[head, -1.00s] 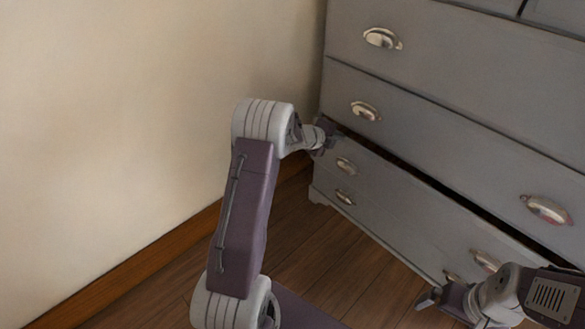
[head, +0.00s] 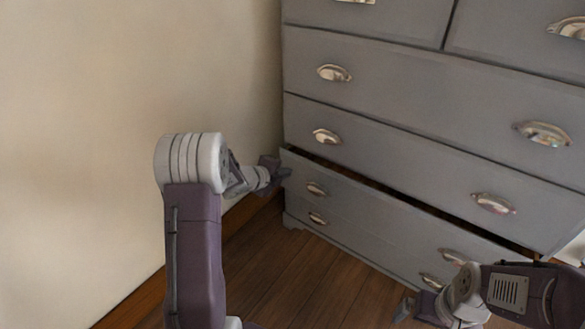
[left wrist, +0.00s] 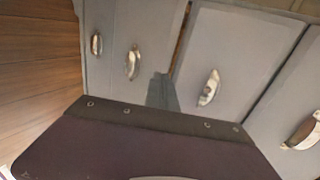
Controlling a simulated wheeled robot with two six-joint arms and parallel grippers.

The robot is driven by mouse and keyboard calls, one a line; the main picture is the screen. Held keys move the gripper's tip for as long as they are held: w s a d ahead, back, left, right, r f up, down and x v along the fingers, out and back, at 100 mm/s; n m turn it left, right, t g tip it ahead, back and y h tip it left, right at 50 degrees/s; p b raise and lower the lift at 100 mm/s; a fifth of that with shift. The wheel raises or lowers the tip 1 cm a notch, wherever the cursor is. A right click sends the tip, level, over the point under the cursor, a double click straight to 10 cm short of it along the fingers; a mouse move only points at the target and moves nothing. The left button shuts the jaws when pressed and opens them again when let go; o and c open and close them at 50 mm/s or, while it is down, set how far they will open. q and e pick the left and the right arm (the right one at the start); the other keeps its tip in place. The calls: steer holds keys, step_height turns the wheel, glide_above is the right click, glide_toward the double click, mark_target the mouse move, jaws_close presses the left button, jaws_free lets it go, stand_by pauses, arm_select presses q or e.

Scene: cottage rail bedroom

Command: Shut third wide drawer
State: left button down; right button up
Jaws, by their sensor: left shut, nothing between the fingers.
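The third wide drawer (head: 385,222) of a grey chest stands partly out, with a dark gap along its top edge. Its two cup handles show; the left wrist view shows one handle (left wrist: 132,64) on the drawer's front (left wrist: 120,25). My left gripper (head: 283,173) is shut and empty at the left end of this drawer front, near its upper corner. In the left wrist view its dark fingers (left wrist: 162,91) overlap the drawer front near the gap; I cannot tell whether they touch. My right gripper (head: 402,309) is low at the right, before the bottom drawer; its jaws are unclear.
The second wide drawer (head: 400,155) above and the bottom drawer (head: 365,249) below look flush. A cream wall (head: 110,90) with a wooden skirting stands close at the left. Bare wood floor (head: 285,285) lies before the chest.

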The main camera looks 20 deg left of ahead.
arm_select(q)
steer(key=shift+s+a+r, duration=0.1)
steer(key=shift+s+r, duration=0.25)
steer(key=shift+s, duration=0.2)
steer(key=c, duration=1.5)
jaws_free()
steer(key=shift+n, duration=0.4)
steer(key=o, duration=0.5)
steer(key=n, duration=0.1)
steer(key=r+n, duration=0.1)
steer(key=shift+w+n+t, duration=0.25)
steer(key=shift+n+t, duration=0.05)
steer(key=o, duration=0.6)
steer(key=n, duration=0.4)
steer(key=shift+w+r+n+t, duration=0.1)
steer(key=shift+w+n+t, duration=0.25)
steer(key=shift+n+t, duration=0.05)
steer(key=shift+o, duration=0.8)
step_height(320, 180, down, 6)
steer(key=d+n+b, duration=0.1)
steer(key=n+b, duration=0.2)
steer(key=n, duration=0.5)
steer(key=shift+w+d+t+b, duration=0.4)
steer(key=n+b, duration=0.2)
steer(key=b, duration=0.1)
glide_toward(314, 191)
steer(key=shift+g, duration=0.3)
steer(key=x, duration=0.8)
steer(key=shift+w, duration=0.45)
